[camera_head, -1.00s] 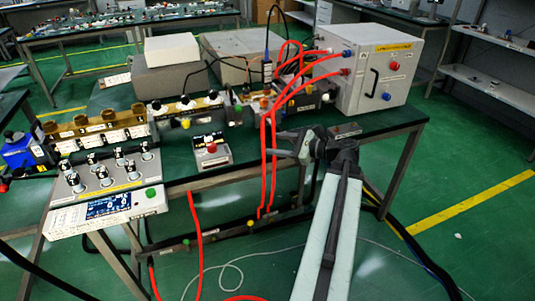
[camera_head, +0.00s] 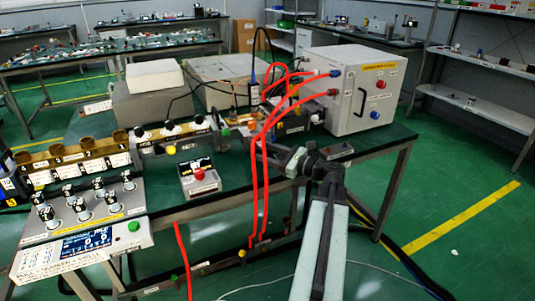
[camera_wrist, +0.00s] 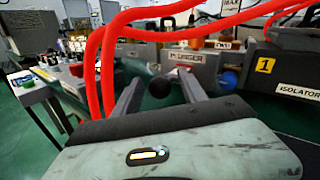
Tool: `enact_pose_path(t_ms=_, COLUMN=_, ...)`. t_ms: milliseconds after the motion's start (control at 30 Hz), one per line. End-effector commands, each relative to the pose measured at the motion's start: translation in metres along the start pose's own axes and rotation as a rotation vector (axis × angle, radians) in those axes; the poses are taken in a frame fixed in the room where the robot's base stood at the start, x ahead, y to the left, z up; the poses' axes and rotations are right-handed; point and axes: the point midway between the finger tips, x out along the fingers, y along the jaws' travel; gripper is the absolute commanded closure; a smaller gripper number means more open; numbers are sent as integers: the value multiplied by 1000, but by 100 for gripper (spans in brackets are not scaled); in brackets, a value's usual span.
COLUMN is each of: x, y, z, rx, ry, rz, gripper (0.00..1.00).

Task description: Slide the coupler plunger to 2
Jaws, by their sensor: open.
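A black ball knob (camera_wrist: 160,87) shows in the wrist view. It appears between the two fingers of my gripper (camera_wrist: 160,92), which are spread apart on either side of it. I cannot tell whether they touch it. The scale and the plunger's setting cannot be read. In the head view my gripper (camera_head: 262,142) reaches left to the bench's front side, by the red hoses, and the knob cannot be made out.
Red hoses (camera_wrist: 92,70) hang close in front of and above my gripper. A blue knob (camera_wrist: 228,79) and the isolator (camera_wrist: 285,75) are to the right. A red-button box (camera_head: 199,178), a control unit (camera_head: 85,240) and a grey generator cabinet (camera_head: 350,105) stand on the bench (camera_head: 385,150).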

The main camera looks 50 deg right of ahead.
Motion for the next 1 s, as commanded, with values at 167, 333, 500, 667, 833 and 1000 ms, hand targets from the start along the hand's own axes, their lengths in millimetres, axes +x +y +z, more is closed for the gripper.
enact_pose_path(t_ms=167, x=1, y=0, z=0, rx=0, ry=0, rz=1, gripper=50)
enact_pose_path(t_ms=333, x=1, y=0, z=0, rx=0, ry=0, rz=2, gripper=84)
enact_pose_path(t_ms=500, x=2, y=1, z=0, rx=-1, ry=0, rz=4, gripper=100)
enact_pose_path(t_ms=667, x=2, y=2, z=0, rx=-1, ry=0, rz=6, gripper=100)
enact_pose_path(t_ms=833, x=2, y=3, z=0, rx=-1, ry=1, rz=8, gripper=100)
enact_pose_path(t_ms=1000, x=2, y=3, z=0, rx=-1, ry=1, rz=10, gripper=100)
